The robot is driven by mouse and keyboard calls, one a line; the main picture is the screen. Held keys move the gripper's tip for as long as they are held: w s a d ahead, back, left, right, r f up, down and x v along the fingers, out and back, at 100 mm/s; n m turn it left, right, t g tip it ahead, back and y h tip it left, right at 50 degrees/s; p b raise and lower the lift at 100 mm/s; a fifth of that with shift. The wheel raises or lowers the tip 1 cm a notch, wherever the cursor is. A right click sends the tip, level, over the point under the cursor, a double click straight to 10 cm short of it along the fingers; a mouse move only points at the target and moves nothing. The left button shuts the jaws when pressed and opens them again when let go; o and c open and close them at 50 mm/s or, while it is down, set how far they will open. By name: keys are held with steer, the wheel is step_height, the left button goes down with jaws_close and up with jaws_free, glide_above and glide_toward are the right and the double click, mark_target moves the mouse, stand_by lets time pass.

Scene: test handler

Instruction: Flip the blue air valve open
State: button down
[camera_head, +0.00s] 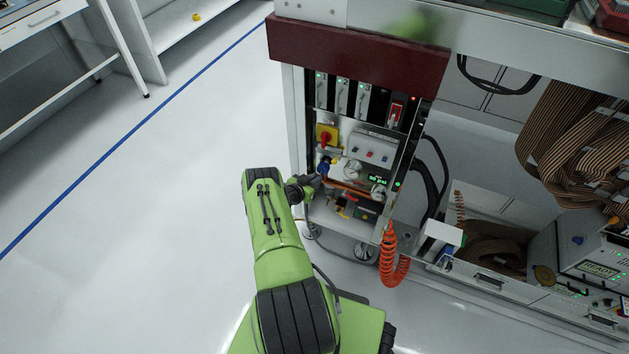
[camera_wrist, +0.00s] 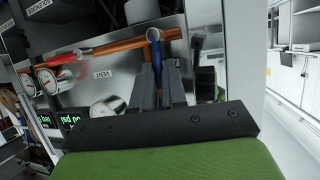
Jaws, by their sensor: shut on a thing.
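The blue air valve (camera_head: 323,168) is on the equipment cabinet's front panel, at the left end of a copper pipe. In the wrist view its blue handle (camera_wrist: 154,40) stands out from the pipe and runs down between my fingers. My gripper (camera_head: 316,180) is at the valve. In the wrist view my gripper (camera_wrist: 159,72) has its two dark fingers closed around the handle's lower part. The handle's gripped end is hidden by the fingers. The copper pipe (camera_wrist: 110,46) runs across behind the handle.
Round gauges (camera_head: 378,191) sit beside the pipe, and a yellow plate with a red knob (camera_head: 327,136) is just above the valve. A coiled orange hose (camera_head: 392,258) hangs at the lower right. Open floor (camera_head: 150,220) lies left of the cabinet.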

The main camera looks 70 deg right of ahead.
steer(key=c, duration=1.2)
jaws_free()
